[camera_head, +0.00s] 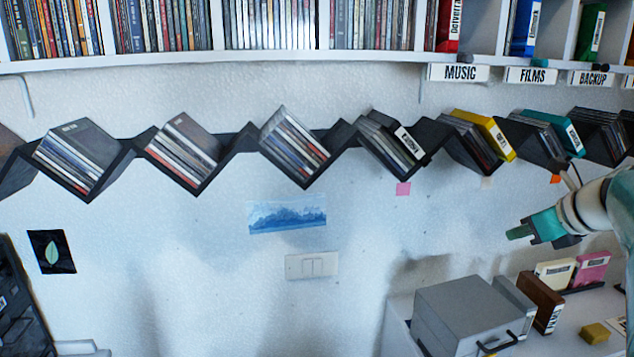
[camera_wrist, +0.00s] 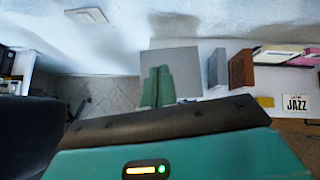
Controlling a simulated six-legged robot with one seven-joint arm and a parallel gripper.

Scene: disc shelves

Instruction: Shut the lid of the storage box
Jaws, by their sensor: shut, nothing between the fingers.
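The storage box (camera_head: 462,303) is grey and stands on the white surface at the lower right in the head view. A flat grey lid panel covers its top, and a black handle (camera_head: 497,344) sticks out at its front. I cannot tell whether the lid sits fully flush. The box top also shows in the wrist view (camera_wrist: 185,58), partly behind my fingers. My gripper (camera_head: 518,232) is above and right of the box in the head view, apart from it. Its green fingers (camera_wrist: 157,86) are together and empty.
A grey case (camera_head: 514,294) and a brown case (camera_head: 541,301) stand right of the box. Cream and pink cases (camera_head: 592,268) stand behind, and a yellow block (camera_head: 594,333) lies in front. Zigzag disc shelves (camera_head: 238,148) run along the wall above.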

